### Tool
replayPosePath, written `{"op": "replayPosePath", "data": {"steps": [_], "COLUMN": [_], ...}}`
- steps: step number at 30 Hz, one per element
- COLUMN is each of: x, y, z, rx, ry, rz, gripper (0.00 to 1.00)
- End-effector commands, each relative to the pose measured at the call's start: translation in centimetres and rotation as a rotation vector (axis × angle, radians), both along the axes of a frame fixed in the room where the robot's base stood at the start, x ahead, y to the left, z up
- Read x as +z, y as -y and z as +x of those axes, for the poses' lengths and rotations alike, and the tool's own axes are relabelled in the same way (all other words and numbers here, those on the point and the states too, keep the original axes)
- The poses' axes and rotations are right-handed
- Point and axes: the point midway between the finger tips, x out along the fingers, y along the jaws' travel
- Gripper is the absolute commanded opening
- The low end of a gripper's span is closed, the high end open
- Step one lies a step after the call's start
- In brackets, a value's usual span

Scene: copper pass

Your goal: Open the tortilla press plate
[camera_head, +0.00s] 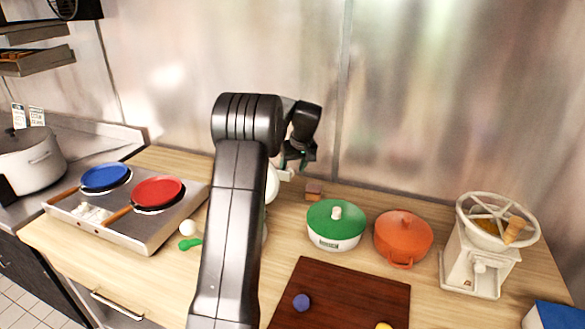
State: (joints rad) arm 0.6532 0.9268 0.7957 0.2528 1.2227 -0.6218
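A white rounded thing (272,184) shows in a narrow strip just right of my arm, with the rest hidden behind the arm. It may be the tortilla press, but too little shows to tell, or to tell how its plate stands. My gripper (297,162) is at the end of the bent arm, near the back wall and just above a small pale piece (285,175) beside the white thing. I cannot tell whether it touches that piece, and its fingers are too small and dark to read.
A two-burner hob with a blue pan (106,177) and a red pan (157,193) stands left. A green-lidded pot (336,225), an orange pot (403,238) and a white grinder (480,262) stand right. A dark board (345,296) lies in front; the wall is close behind.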

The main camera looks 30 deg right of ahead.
Motion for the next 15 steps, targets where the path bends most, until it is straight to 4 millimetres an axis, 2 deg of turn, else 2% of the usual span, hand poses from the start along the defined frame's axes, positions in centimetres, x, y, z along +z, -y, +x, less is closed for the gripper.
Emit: {"op": "replayPosePath", "data": {"steps": [2, 9, 15], "x": [0.4, 6.7, 10.7], "y": [0.3, 0.6, 0.7], "z": [-1.0, -2.4, -3.5], "rx": [-0.002, -0.005, -0.006], "ry": [-0.011, 0.008, 0.013], "rz": [0.0, -0.011, -0.013], "gripper": [0.51, 0.51, 0.51]}}
